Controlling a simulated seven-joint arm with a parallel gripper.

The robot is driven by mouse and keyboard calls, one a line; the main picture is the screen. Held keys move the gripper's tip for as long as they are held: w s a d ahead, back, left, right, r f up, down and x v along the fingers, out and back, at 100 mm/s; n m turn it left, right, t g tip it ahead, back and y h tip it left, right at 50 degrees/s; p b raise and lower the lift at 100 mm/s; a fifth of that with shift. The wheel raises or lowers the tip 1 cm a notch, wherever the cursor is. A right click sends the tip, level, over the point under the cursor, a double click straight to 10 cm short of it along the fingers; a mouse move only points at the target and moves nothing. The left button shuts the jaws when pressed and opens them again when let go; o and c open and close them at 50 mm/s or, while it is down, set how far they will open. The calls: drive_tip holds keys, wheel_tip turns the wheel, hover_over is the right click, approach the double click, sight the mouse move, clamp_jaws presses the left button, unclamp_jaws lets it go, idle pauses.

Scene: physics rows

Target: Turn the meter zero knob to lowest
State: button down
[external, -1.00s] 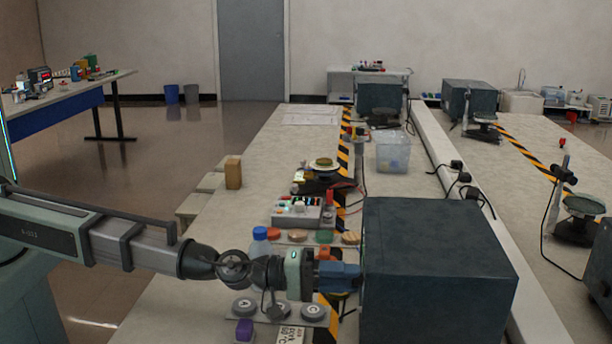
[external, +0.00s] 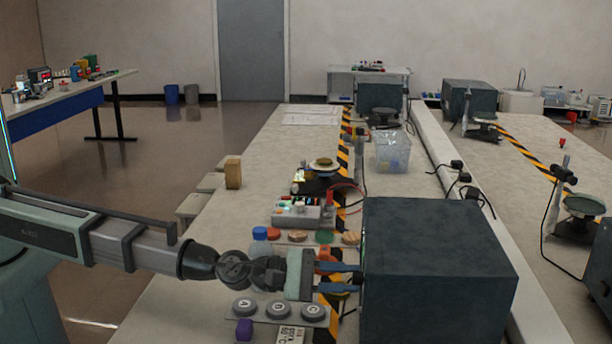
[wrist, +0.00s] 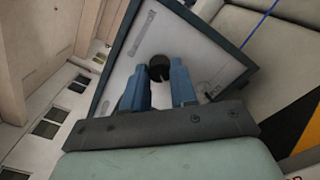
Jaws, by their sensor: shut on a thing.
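The meter is a large dark box (external: 440,255) on the bench, right of centre in the external view. Its white front panel (wrist: 203,48) shows in the wrist view, tilted in the picture. A round black knob (wrist: 159,62) is on that panel. My gripper (wrist: 162,74) has its two blue fingers on either side of the knob and is shut on it. In the external view my gripper (external: 357,278) reaches the left face of the box; the knob is hidden there. The knob's pointer and any scale reading are too small to tell.
A board with round weights (external: 279,310) lies below my wrist. Several coloured lids (external: 297,236) and a small panel device (external: 303,212) stand just beyond it. A clear bin (external: 393,152) and a wooden block (external: 233,173) are farther back.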

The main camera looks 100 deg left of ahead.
drive_tip(key=shift+n, duration=0.6)
drive_tip(key=c, duration=0.9)
unclamp_jaws()
drive_tip(key=s, duration=1.3)
drive_tip(key=shift+s, duration=0.4)
